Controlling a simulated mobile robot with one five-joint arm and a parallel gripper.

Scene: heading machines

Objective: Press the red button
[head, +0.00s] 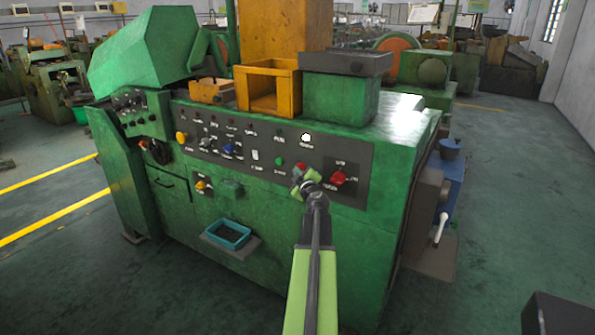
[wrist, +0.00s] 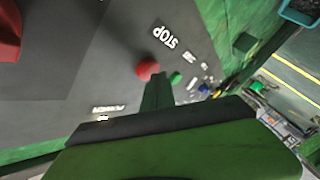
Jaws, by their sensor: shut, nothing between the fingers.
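The round red button (wrist: 147,69) sits on the dark control panel beside the white STOP label in the wrist view. The tip of my gripper (wrist: 157,88) overlaps its lower edge there; I cannot tell whether they touch. In the head view the red button (head: 301,168) shows just above my gripper (head: 303,184), which partly covers that part of the panel. My gripper is shut and holds nothing. A larger red switch (head: 339,178) is to the right on the same panel, and it shows at the left edge of the wrist view (wrist: 8,30).
A green button (head: 279,161) is close to the left of the red one, with blue and yellow knobs farther left. The panel is on a large green machine (head: 270,215). A blue tray (head: 227,234) stands out low on its front.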

